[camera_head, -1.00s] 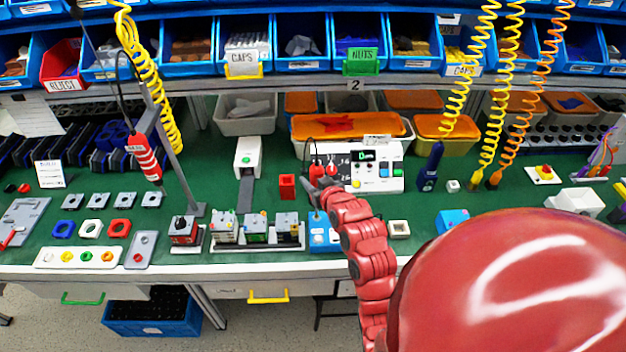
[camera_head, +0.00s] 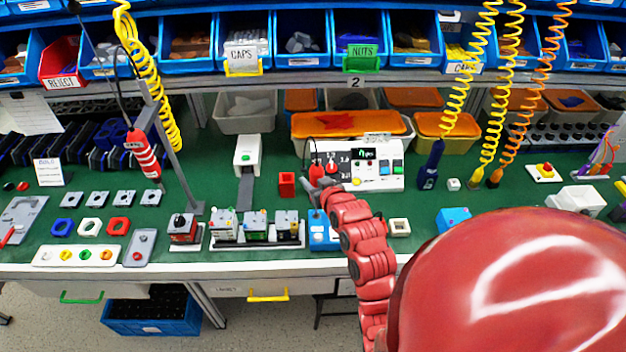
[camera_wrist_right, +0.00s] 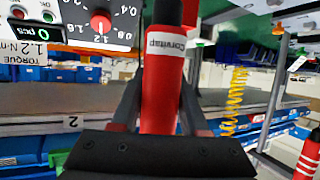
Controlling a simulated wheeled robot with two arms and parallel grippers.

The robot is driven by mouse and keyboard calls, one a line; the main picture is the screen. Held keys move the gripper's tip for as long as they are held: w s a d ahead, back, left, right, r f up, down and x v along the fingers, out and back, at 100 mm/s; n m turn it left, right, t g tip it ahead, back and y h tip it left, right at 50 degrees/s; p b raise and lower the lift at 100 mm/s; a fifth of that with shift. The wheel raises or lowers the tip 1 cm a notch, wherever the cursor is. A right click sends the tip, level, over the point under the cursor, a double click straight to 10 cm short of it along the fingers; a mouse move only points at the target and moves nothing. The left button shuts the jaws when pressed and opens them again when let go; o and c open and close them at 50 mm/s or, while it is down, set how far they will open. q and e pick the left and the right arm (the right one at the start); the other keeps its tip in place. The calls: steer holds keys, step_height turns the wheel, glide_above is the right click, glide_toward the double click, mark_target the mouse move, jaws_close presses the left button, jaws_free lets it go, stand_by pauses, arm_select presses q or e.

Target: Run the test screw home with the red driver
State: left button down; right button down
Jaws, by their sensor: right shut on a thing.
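My right gripper (camera_head: 314,188) is at the middle of the bench, in front of the white torque unit. A second red driver (camera_head: 143,157) hangs from a stand at the left. I cannot make out the test screw. My left gripper is not in view.
The torque unit (camera_head: 378,170) has a red dial, which shows in the wrist view (camera_wrist_right: 101,21). A blue block (camera_head: 323,234) sits just in front of my right gripper. A small red block (camera_head: 287,184) stands to its left.

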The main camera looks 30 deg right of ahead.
steer(key=shift+f+b, duration=0.3)
steer(key=shift+b, duration=0.15)
stand_by(2.0)
steer(key=shift+r, duration=0.1)
stand_by(0.9)
steer(key=shift+r+p, duration=0.8)
steer(key=shift+r, duration=1.4)
